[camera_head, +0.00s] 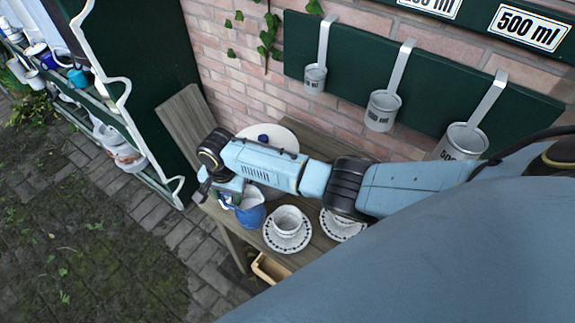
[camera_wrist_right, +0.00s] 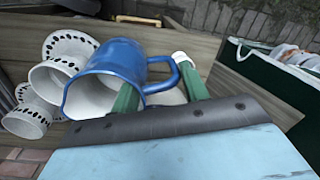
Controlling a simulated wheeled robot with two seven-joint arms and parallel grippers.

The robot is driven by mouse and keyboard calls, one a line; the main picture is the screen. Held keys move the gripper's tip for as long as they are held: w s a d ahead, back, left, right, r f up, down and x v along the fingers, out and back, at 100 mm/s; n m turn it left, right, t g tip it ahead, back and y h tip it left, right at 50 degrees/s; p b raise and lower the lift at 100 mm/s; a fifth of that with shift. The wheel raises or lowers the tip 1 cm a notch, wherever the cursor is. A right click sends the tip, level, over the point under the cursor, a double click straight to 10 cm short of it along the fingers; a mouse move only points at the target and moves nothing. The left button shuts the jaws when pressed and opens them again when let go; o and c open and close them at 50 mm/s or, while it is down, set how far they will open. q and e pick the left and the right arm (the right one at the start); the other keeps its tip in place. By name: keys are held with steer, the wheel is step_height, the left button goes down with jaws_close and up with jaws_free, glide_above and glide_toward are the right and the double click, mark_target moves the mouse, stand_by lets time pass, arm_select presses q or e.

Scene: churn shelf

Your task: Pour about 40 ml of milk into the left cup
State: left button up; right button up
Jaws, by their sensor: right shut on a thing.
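My right gripper (camera_head: 222,190) is shut on the blue jug (camera_head: 251,214). In the right wrist view the green fingertips (camera_wrist_right: 160,88) close around the handle of the jug (camera_wrist_right: 112,68), and its pale inside shows; I cannot tell the milk level. The left cup (camera_head: 288,219), white with a dark pattern, stands upright on its saucer (camera_head: 284,245), just right of the jug. The jug is beside this cup, not over it. Patterned cups (camera_wrist_right: 27,121) also show at the left of the wrist view. My left gripper is not in view.
A second saucer (camera_head: 336,231) lies to the right, its cup partly hidden by my arm. A white round plate (camera_head: 283,136) is behind my arm on the wooden table. Metal measuring ladles (camera_head: 382,111) hang on the wall. A green shelf (camera_head: 130,135) stands left.

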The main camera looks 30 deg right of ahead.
steer(key=shift+s+d, duration=0.1)
steer(key=shift+s+d+r+t+y+p, duration=0.25)
steer(key=shift+r+t+y+p, duration=0.15)
steer(key=shift+p, duration=0.15)
steer(key=shift+s+d+r+t+y+p, duration=0.3)
steer(key=shift+r+t+y+p, duration=0.1)
steer(key=shift+t, duration=0.1)
steer(key=s+d+r+t+y, duration=0.5)
steer(key=s+t+y, duration=0.1)
steer(key=shift+s+d+r+t, duration=0.15)
steer(key=shift+d+r+t, duration=0.15)
steer(key=shift+r, duration=0.1)
steer(key=shift+s+d+r+t+y, duration=0.15)
steer(key=shift+s+r+t+y, duration=0.1)
steer(key=shift+t+y, duration=0.05)
